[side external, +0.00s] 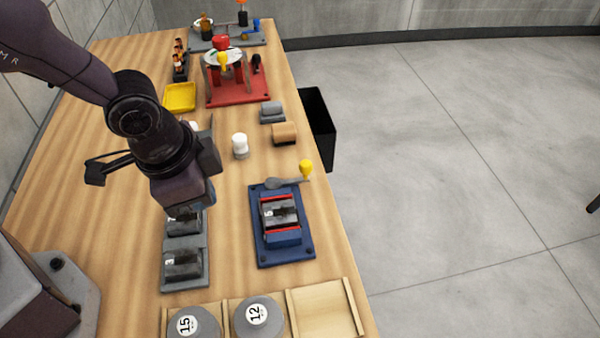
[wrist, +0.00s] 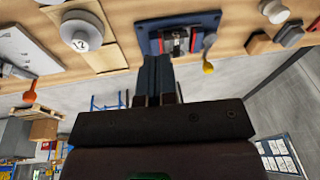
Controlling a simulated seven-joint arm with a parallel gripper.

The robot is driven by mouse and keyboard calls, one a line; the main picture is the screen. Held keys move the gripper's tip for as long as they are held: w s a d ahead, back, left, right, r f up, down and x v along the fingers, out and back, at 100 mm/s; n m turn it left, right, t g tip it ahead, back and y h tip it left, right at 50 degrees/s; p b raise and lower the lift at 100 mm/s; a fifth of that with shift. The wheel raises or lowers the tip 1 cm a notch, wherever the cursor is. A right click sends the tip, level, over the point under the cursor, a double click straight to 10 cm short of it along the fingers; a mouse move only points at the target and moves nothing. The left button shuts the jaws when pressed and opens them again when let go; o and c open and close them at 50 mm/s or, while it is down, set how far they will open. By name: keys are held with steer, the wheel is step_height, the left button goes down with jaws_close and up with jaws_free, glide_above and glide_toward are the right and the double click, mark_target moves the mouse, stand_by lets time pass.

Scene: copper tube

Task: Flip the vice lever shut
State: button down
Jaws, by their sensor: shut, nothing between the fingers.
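The vice (side external: 279,236) has a blue base and red-edged jaws and stands on the table right of centre in the side view. Its grey lever (side external: 284,183) lies across the far end, with the yellow knob (side external: 306,168) sticking out past the table's right edge. My gripper (side external: 188,203) is left of the vice and apart from it, over a grey holder; its fingertips are hard to see there. In the wrist view the fingers (wrist: 158,72) are together and empty, below the vice (wrist: 150,38) in the picture. The lever's yellow knob (wrist: 207,67) hangs to their right.
The grey holder (side external: 183,286) with dark blocks stands left of the vice. Round weights marked 15 (side external: 186,324) and 12 (side external: 252,323) are at the near end. A white piece (side external: 240,145) and a wooden block (side external: 284,134) stand beyond. A black bin (side external: 318,130) is beside the table.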

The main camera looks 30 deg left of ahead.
steer(key=w+d+f+m+t+h, duration=0.1)
steer(key=w+d+f+m+t, duration=0.1)
steer(key=w, duration=0.6)
steer(key=d+m+t, duration=0.1)
steer(key=d+t, duration=0.1)
steer(key=d, duration=0.1)
steer(key=shift+w+f+m+t, duration=0.15)
steer(key=shift+m+t, duration=0.15)
steer(key=shift+t, duration=0.1)
steer(key=x, duration=0.9)
steer(key=shift+w+f, duration=0.1)
steer(key=shift+f, duration=0.1)
steer(key=w, duration=0.1)
steer(key=w+a, duration=0.1)
steer(key=w, duration=0.1)
steer(key=shift+f, duration=0.25)
steer(key=shift+w+a, duration=0.3)
steer(key=shift+w, duration=0.15)
